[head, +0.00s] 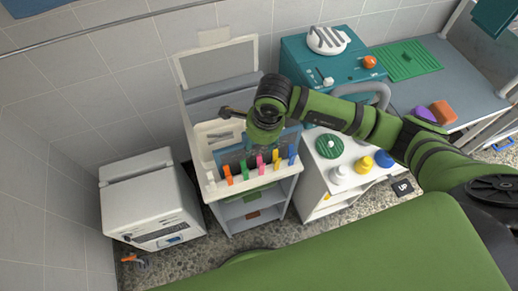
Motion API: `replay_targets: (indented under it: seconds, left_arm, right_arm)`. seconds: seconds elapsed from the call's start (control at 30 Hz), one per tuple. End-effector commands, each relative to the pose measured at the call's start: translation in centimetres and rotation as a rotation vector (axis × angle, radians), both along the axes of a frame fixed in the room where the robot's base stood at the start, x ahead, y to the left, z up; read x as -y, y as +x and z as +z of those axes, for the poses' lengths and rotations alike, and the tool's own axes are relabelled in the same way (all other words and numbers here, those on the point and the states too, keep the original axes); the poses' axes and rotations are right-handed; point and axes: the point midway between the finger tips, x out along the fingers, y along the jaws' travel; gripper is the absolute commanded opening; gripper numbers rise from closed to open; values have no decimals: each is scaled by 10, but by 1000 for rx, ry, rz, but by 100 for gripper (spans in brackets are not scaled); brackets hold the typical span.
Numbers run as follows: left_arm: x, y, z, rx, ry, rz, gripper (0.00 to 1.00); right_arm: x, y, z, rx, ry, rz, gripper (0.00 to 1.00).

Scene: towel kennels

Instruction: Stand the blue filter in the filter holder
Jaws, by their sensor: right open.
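A flat blue panel (228,156), which may be the blue filter, lies in the white-rimmed top tray of the grey cart, partly hidden by my right wrist. A row of upright coloured pieces, from white and orange to a blue one (292,155), stands along the tray's front edge. I cannot tell for sure which piece is the filter or which part is the filter holder. My right gripper (229,112) is open above the back of the tray, its fingers small and dark. I see nothing held in it. My left gripper is out of view.
A white machine (150,200) stands left of the cart (210,192). Right of the cart, a white cabinet (315,185) carries a green disc and bottles with white, yellow and blue tops. A teal unit (300,52) and a grey counter (430,85) stand behind.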

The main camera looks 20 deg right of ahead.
Motion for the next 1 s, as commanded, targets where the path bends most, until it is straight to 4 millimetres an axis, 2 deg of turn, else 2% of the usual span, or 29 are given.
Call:
replay_targets:
  seconds: [0.1, 0.23, 0.27, 0.77, 1.0]
  left_arm:
    - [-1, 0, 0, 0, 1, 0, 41]
    - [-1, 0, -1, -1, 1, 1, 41]
    - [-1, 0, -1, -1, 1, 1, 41]
    - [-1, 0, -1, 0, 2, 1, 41]
    - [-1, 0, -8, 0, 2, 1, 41]
  right_arm:
    - [0, 0, 0, 0, 0, 0, 55]
    - [0, 0, 0, 0, 0, 0, 3]
    - [0, 0, 0, 0, 0, 0, 0]
    - [0, 1, 2, 1, 0, -1, 0]
    - [0, 1, 24, 5, 1, 1, 0]
